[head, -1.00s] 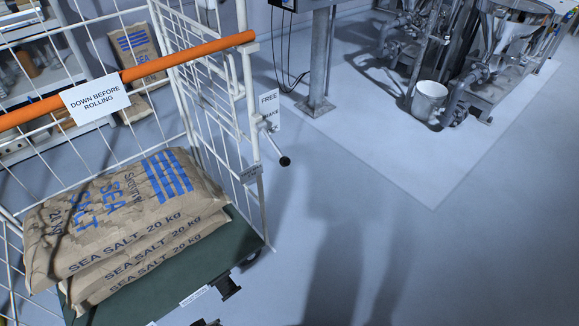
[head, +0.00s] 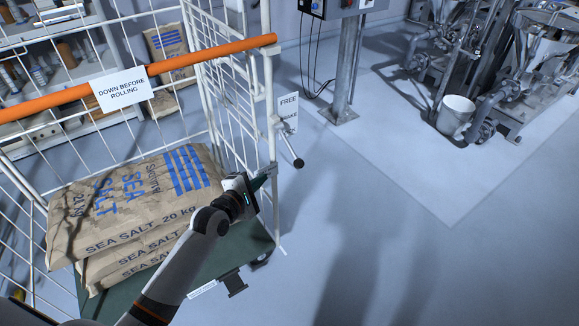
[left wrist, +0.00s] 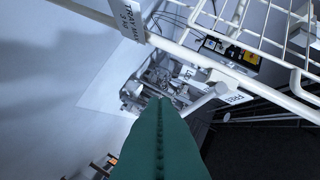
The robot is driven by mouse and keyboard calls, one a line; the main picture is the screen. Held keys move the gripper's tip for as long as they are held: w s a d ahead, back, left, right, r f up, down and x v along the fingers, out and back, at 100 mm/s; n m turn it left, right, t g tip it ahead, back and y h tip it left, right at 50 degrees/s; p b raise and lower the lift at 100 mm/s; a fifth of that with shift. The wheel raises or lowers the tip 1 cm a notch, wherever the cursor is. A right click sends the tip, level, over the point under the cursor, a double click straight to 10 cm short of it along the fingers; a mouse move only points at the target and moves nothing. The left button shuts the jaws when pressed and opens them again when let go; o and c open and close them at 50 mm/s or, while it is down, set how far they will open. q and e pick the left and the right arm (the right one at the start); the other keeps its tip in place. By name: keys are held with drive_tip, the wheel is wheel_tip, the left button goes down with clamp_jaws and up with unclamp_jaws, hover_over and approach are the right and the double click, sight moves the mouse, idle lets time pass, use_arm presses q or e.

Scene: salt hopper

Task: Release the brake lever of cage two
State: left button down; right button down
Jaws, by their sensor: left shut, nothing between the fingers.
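The brake lever (head: 291,150) is a short rod with a black knob on the cage's right front post (head: 270,110). It slopes down and to the right. Behind it is a white label (head: 288,110) reading FREE at the top, with a partly hidden lower word. My right gripper is not in view.
The cage has an orange top bar (head: 200,57) with a DOWN BEFORE ROLLING sign (head: 123,90). Stacked sea salt sacks (head: 130,205) lie on its green base (head: 245,250). A grey post (head: 345,70) and a white bucket (head: 456,115) stand beyond. The floor at right is clear.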

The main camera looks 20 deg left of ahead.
sight(289, 146)
use_arm(q)
drive_tip(key=shift+w, duration=0.1)
drive_tip(key=b+x, duration=0.1)
drive_tip(key=x, duration=0.9)
drive_tip(key=d, duration=0.1)
drive_tip(key=s+d+r+p, duration=0.1)
drive_tip(key=d+p, duration=0.1)
drive_tip(key=shift+s+d+r, duration=0.1)
drive_tip(key=shift+s+r, duration=0.3)
